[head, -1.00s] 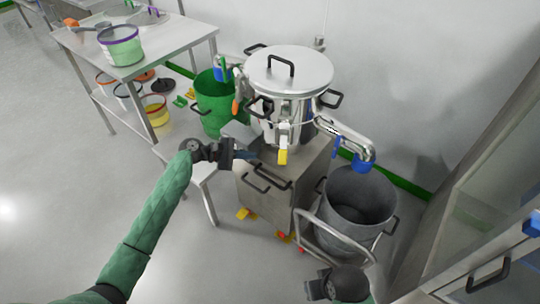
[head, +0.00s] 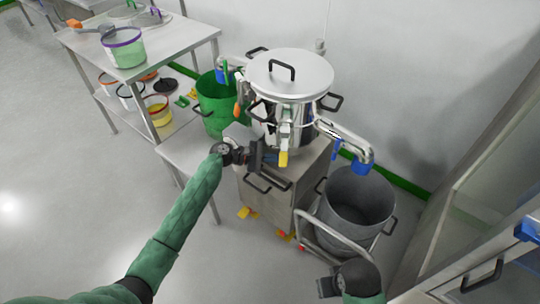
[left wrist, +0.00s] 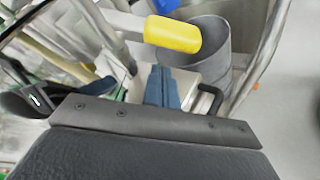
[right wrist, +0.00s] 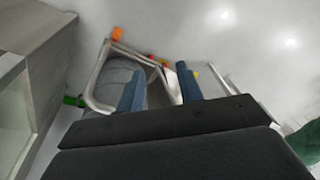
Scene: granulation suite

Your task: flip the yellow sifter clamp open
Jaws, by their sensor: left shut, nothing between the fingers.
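The yellow clamp handle (head: 283,158) hangs at the front of the steel sifter (head: 290,78), below its lidded drum. In the left wrist view the yellow handle (left wrist: 173,35) lies just beyond and above my fingertips, at the end of a pale lever. My left gripper (head: 270,158) is beside the clamp, on its left in the head view. Its blue fingers (left wrist: 162,86) are together and empty, and I see no clear contact with the handle. My right gripper (right wrist: 160,88) is open and empty, low in front of the grey bin; its body also shows in the head view (head: 328,287).
A grey bin (head: 358,205) on a trolley with a curved rail stands right of the sifter, below its outlet pipe (head: 345,142). A green bin (head: 215,100) and a steel table (head: 150,55) are at left. A glazed cabinet is at right.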

